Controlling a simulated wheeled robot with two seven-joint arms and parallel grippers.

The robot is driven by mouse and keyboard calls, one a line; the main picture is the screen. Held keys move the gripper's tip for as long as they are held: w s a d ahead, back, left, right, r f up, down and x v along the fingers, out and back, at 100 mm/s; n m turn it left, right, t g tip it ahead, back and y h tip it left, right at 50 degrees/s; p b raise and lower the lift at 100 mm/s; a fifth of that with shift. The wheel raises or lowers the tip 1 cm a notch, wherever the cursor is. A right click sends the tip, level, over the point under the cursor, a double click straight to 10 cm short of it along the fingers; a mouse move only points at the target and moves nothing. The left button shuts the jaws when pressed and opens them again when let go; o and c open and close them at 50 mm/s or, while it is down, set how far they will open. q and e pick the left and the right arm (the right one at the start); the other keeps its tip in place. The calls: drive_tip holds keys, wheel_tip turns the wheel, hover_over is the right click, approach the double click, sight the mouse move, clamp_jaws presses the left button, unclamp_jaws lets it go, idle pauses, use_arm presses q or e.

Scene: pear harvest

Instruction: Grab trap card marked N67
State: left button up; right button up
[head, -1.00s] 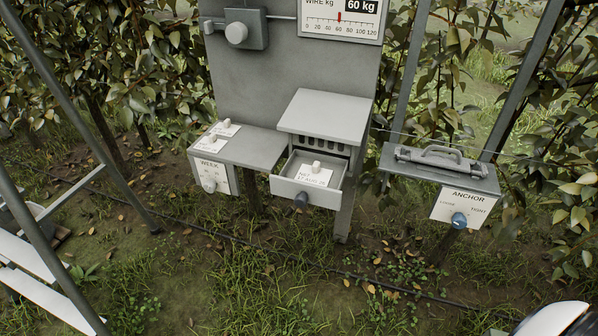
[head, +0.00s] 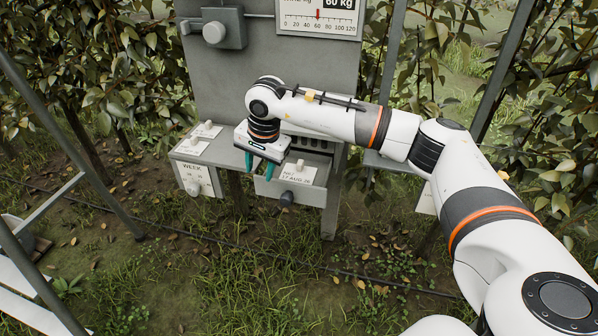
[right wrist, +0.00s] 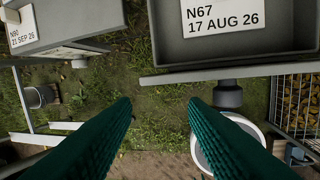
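The trap card marked N67, 17 AUG 26 (head: 306,174) lies in the open drawer (head: 310,195) and has a small pale knob on it. In the right wrist view the card (right wrist: 226,17) lies inside the grey drawer (right wrist: 165,40) at the top. My right gripper (head: 259,171) points down just left of the drawer. My left gripper is not in view.
Another card, marked N80, 21 SEP 26 (right wrist: 38,22), lies on the side shelf (head: 222,150) at left. The WEEK plate with its knob (head: 196,180) hangs below it. The gauge panel (head: 230,80) stands behind. A dark knob (head: 287,199) sticks out of the drawer front.

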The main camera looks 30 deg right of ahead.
drive_tip(key=d+r+n+h, duration=0.1)
drive_tip(key=d+r+h, duration=0.3)
drive_tip(key=d+r, duration=0.3)
drive_tip(key=p, duration=0.2)
hover_over(299, 165)
drive_tip(key=a, duration=0.2)
drive_tip(key=shift+t, duration=0.3)
drive_tip(key=f, duration=0.4)
drive_tip(key=s+f, duration=0.1)
drive_tip(key=f, duration=0.2)
drive_tip(key=shift+a, duration=0.1)
drive_tip(key=x, duration=0.3)
drive_tip(key=p+x, duration=0.1)
drive_tip(key=shift+s+d+f, duration=0.25)
drive_tip(key=shift+s+f, duration=0.05)
drive_tip(key=shift+f, duration=0.05)
drive_tip(key=shift+w+d+f, duration=0.15)
drive_tip(key=shift+f, duration=0.35)
clamp_jaws()
